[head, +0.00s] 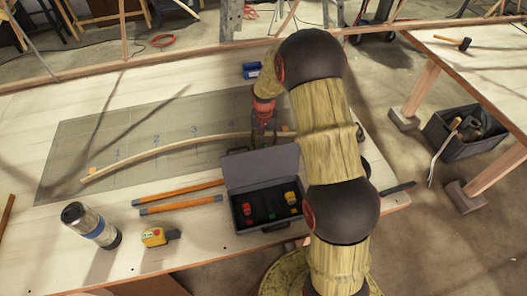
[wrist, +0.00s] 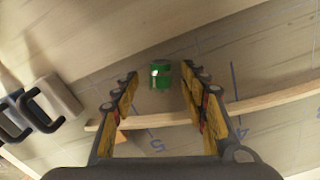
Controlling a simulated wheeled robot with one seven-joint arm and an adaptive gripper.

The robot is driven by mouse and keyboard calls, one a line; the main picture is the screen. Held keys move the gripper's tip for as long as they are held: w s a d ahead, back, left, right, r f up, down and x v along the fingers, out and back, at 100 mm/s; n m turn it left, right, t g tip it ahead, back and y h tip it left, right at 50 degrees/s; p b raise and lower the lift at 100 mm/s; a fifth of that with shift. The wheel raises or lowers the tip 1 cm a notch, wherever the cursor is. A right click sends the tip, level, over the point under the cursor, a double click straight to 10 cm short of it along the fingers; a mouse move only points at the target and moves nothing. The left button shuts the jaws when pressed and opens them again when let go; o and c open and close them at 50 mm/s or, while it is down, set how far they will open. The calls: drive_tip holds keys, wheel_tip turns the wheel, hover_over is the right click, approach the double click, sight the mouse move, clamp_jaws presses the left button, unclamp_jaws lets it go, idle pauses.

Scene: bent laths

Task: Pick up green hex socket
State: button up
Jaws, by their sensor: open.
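The green hex socket (wrist: 160,75) is in the wrist view, standing on the marked mat (wrist: 200,85). It appears between the fingertips of my gripper (wrist: 161,76), with clear space on both sides of it. My gripper is open and empty; how far above the socket it hovers I cannot tell. In the head view my gripper (head: 263,138) points down behind the open case, and the socket is hidden there by my arm or the case.
A bent lath (head: 165,150) crosses the mat and passes under my fingers. The open dark case (head: 262,165) holds red, yellow and green pieces.

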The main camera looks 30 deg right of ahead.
drive_tip(key=shift+f, duration=0.85)
drive_tip(key=shift+r, duration=0.1)
drive_tip(key=shift+c, duration=0.7)
clamp_jaws()
